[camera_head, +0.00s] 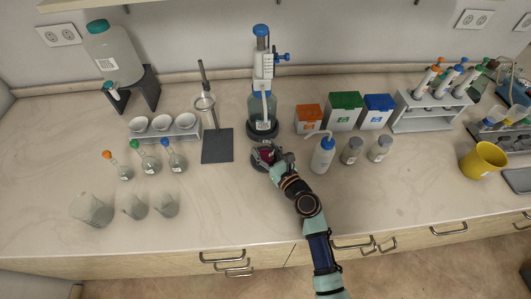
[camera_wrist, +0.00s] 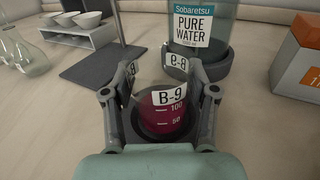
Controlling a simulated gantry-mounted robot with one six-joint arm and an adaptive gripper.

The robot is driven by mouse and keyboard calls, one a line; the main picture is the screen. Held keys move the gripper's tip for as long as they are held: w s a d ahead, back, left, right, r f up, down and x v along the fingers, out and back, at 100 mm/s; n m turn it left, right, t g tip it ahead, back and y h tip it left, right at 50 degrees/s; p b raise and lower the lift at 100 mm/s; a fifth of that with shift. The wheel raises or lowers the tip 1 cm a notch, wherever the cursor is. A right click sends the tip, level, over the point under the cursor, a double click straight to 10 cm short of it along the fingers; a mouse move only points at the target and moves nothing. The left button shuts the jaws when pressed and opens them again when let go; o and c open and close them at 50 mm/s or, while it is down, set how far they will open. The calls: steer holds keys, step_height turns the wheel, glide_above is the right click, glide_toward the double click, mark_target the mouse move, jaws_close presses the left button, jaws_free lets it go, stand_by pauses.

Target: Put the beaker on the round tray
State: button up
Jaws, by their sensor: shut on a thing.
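The beaker (camera_wrist: 165,112) is clear, marked B-9, with dark red liquid in it. It is upright between the fingers of my gripper (camera_wrist: 160,100), which is shut on it. In the head view the beaker (camera_head: 266,154) is partly hidden by my gripper (camera_head: 268,158). A dark round tray (camera_head: 256,166) shows under and beside the beaker. In the wrist view its dark rim surrounds the beaker's lower part; I cannot tell if the beaker's bottom touches it.
A pure water bottle with a dispenser (camera_head: 262,104) stands on a dark round base just behind. A wash bottle (camera_head: 323,154) stands close on the right. A stand with a dark plate (camera_head: 217,147) is at the left.

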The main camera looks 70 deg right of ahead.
steer(key=o, duration=0.8)
steer(key=shift+f, duration=0.1)
steer(key=o, duration=0.4)
steer(key=shift+r, duration=0.35)
steer(key=p+v, duration=0.1)
steer(key=v, duration=1.1)
steer(key=shift+f, duration=0.1)
